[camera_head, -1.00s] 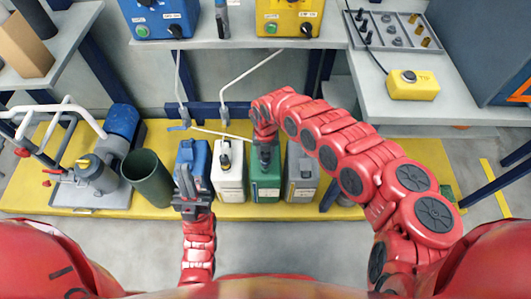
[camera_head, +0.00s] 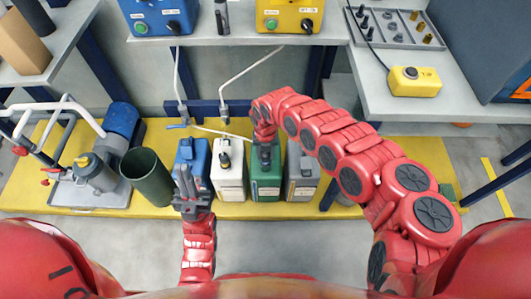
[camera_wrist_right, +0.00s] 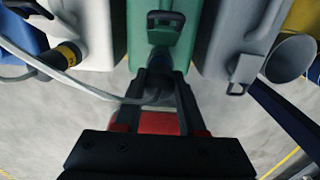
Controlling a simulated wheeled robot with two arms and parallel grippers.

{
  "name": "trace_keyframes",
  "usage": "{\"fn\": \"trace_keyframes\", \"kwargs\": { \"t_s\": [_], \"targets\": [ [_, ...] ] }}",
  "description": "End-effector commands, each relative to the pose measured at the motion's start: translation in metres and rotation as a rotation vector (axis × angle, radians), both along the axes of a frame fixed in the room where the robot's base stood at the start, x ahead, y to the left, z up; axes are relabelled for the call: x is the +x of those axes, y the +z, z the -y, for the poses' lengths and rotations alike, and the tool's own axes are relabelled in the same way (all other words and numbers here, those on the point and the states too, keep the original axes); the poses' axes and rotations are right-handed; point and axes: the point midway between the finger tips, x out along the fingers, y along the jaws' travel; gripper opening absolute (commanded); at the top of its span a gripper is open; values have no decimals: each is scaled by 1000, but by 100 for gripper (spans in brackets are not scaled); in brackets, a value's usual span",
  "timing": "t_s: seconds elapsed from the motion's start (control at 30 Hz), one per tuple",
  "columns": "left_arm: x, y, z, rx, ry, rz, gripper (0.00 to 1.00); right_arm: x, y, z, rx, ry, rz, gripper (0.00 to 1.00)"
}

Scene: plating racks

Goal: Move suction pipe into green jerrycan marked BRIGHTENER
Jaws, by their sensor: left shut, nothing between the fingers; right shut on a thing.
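The green jerrycan (camera_head: 266,187) stands on the yellow platform, between a white and a grey can. In the right wrist view its green body (camera_wrist_right: 146,14) fills the top middle. My right gripper (camera_head: 265,152) is at the green can's top and hides much of its mouth. In the right wrist view this gripper (camera_wrist_right: 160,78) is shut on the dark end of the suction pipe (camera_wrist_right: 157,90). A pale hose (camera_wrist_right: 75,84) runs to it from the left. How deep the pipe sits is hidden. My left gripper (camera_head: 188,182) is shut and empty before the blue can.
The blue can (camera_head: 186,151), the white can (camera_head: 228,184) with a dark fitting, and the grey can (camera_head: 302,172) stand in the same row. A dark green bucket (camera_head: 148,178) and a pump (camera_head: 96,171) are left. Shelves with control boxes hang above.

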Motion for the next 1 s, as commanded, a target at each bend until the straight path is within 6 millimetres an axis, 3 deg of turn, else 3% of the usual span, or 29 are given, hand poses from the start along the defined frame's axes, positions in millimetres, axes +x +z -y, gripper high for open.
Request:
{"fn": "trace_keyframes", "kwargs": {
  "t_s": [0.63, 0.67, 0.7, 0.83, 1.0],
  "targets": [
    [0, -12, 0, 0, 0, 0, 0, 0, -14, 0, 0, 0, 0, 0],
    [0, -12, 0, 0, 0, 0, 0, 0, -13, 0, 0, 0, 0, 43],
    [0, -11, 0, 0, 0, 0, 0, 0, -13, 0, 0, 0, 0, 50],
    [0, -11, 0, 0, 0, 0, 0, 0, -13, 0, 0, 0, 0, 74],
    [0, -11, 0, 0, 0, 0, 0, 0, -13, 0, 0, 0, 0, 75]
  ]
}}
